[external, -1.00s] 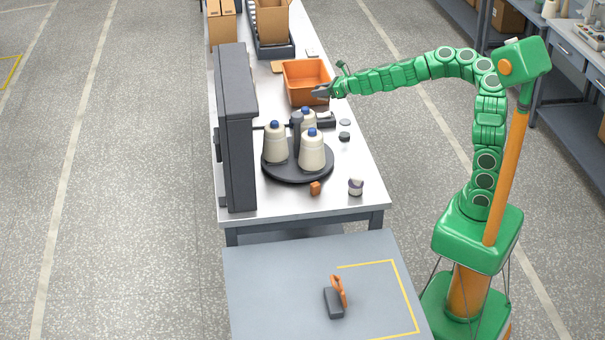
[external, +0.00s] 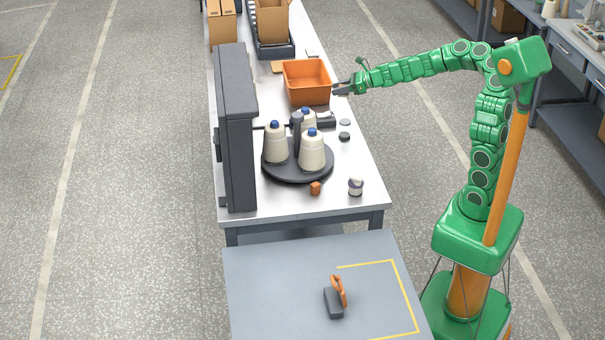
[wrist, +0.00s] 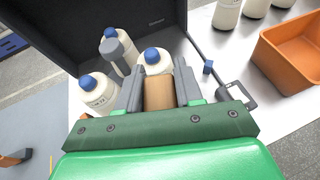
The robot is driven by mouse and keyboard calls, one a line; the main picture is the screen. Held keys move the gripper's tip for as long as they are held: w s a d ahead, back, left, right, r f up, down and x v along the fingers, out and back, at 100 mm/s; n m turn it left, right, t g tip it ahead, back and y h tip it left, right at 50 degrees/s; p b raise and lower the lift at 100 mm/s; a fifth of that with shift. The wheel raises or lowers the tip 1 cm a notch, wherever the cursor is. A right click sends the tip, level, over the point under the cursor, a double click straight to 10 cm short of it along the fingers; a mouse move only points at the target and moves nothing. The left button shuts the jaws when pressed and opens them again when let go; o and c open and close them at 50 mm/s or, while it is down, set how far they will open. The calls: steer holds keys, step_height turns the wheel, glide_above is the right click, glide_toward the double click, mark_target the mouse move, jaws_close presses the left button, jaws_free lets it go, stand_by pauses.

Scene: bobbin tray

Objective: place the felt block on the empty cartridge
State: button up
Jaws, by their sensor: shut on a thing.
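My gripper (external: 342,88) is beside the right wall of the orange bin, over the table's right edge. In the wrist view, its grey fingers (wrist: 159,88) are shut on a tan block (wrist: 159,93), which looks like the felt block. The block is too small to make out in the external view. I cannot pick out an empty cartridge for certain. Small dark round pieces (external: 344,136) lie on the table right of the turntable, and a dark piece (external: 326,119) lies behind it.
A dark turntable (external: 298,172) holds white bottles with blue caps beside a tall dark panel (external: 237,130). The orange bin (external: 306,96) stands behind. A small orange cube (external: 315,188) and a small pot (external: 356,188) are near the front edge. Bare tabletop lies between.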

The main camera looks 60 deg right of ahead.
steer(key=s+d+n+g+y, duration=0.25)
steer(key=s+d, duration=0.25)
steer(key=s, duration=0.4)
glide_above(341, 121)
steer(key=s, duration=0.1)
steer(key=shift+n+y, duration=0.25)
steer(key=shift+n, duration=0.1)
step_height(341, 121, down, 13)
steer(key=shift+a+f, duration=0.1)
steer(key=shift+a, duration=0.05)
steer(key=shift+w+f, duration=0.35)
steer(key=shift+f, duration=1.7)
